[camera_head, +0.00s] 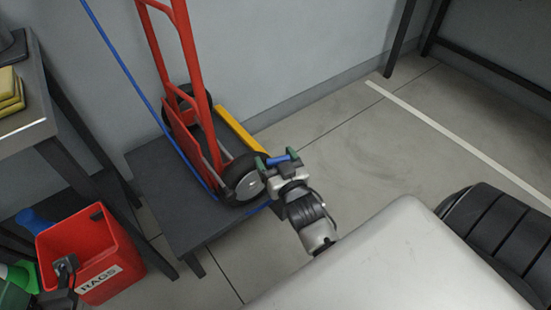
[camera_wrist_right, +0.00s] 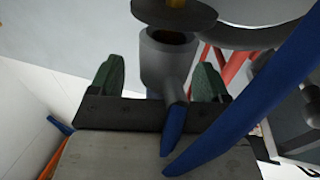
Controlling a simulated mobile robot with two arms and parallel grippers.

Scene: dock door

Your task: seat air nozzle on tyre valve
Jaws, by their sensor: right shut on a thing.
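A red hand truck (camera_head: 190,85) rests on a low dark bench, and its near wheel (camera_head: 245,180) has a black tyre and grey hub. My right gripper (camera_head: 278,160), with green finger pads, is right beside this wheel. It is shut on the air nozzle, a grey cup-ended piece (camera_wrist_right: 166,62) with a blue hose (camera_wrist_right: 255,88). In the right wrist view the cup opening faces a dark round plate (camera_wrist_right: 170,14) with a gold-coloured stem (camera_wrist_right: 176,3), probably the valve. Cup and stem look close and roughly aligned; I cannot tell whether they touch. My left gripper is not identifiable.
The low bench (camera_head: 165,200) has bare room at its front left. A red RAGS bin (camera_head: 115,262) stands at lower left, beside a grey table (camera_head: 25,105). A blue hose (camera_head: 125,65) runs down across the hand truck.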

